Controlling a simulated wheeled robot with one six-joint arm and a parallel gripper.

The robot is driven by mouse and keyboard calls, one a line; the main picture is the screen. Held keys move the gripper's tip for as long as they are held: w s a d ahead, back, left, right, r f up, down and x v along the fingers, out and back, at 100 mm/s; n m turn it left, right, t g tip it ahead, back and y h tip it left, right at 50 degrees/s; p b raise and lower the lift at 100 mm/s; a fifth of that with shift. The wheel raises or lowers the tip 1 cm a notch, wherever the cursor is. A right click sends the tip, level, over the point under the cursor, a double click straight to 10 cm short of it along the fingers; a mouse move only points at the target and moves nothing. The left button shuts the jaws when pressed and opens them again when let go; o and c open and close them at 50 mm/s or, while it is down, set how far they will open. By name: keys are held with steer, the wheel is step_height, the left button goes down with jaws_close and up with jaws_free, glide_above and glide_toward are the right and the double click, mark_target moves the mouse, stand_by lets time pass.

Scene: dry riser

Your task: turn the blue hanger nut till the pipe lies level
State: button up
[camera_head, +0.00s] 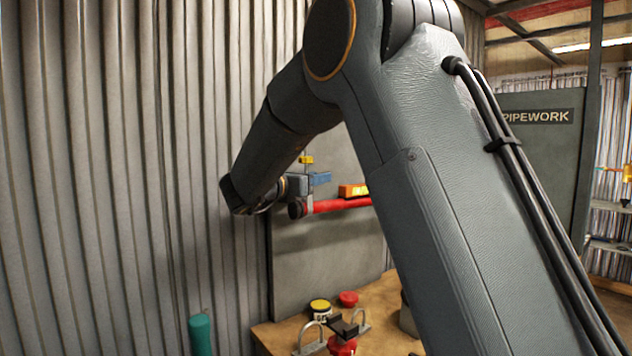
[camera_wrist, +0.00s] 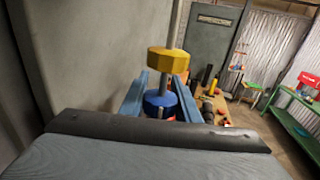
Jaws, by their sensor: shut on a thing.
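The blue hanger nut (camera_wrist: 158,102) sits on an upright rod, low between the two blue fingers of my gripper (camera_wrist: 161,86). My gripper is shut on it. A yellow block (camera_wrist: 171,61) is on the same rod above the fingers. In the head view my gripper (camera_head: 318,179) is at the left end of the red pipe (camera_head: 338,205), and the yellow block (camera_head: 306,160) shows just above it. An orange spirit level (camera_head: 352,190) lies on the pipe. My arm hides the pipe's right part. I cannot read the bubble or judge the tilt.
A wooden bench (camera_head: 270,336) below holds a yellow-topped button (camera_head: 320,306), a red one (camera_head: 348,298) and metal brackets. A corrugated wall (camera_head: 120,180) stands close on the left. A green cylinder (camera_head: 201,335) stands at the lower left.

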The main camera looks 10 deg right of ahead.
steer(key=shift+b, duration=0.4)
steer(key=a+n+t+y+b, duration=0.1)
steer(key=n+t+y+b, duration=0.1)
steer(key=b, duration=0.6)
steer(key=w+a+n+t+y+b, duration=0.1)
steer(key=n+t+y+b, duration=0.1)
steer(key=n+y+b, duration=0.2)
steer(key=n+t+y+b, duration=0.2)
steer(key=y+b, duration=0.4)
steer(key=b, duration=0.6)
steer(key=shift+w+a+f+n, duration=0.15)
steer(key=shift+w+a+n, duration=0.15)
steer(key=shift+a+n, duration=0.15)
steer(key=n+y+b, duration=0.1)
steer(key=y+b, duration=0.1)
steer(key=b, duration=0.1)
steer(key=n+y+b, duration=0.1)
steer(key=y+b, duration=0.1)
steer(key=b, duration=0.1)
steer(key=shift+a+n+b, duration=0.3)
steer(key=shift+a+n, duration=0.05)
steer(key=shift+a+n+y+b, duration=0.3)
steer(key=shift+n+y+b, duration=0.3)
steer(key=shift+y+b, duration=0.5)
steer(key=shift+s+a+n+g+y+b, duration=0.1)
steer(key=shift+a+n+g+y+b, duration=0.15)
steer(key=shift+n+y, duration=0.5)
steer(key=shift+s+a+g+y, duration=0.1)
steer(key=shift+g+y, duration=0.15)
steer(key=shift+y, duration=0.3)
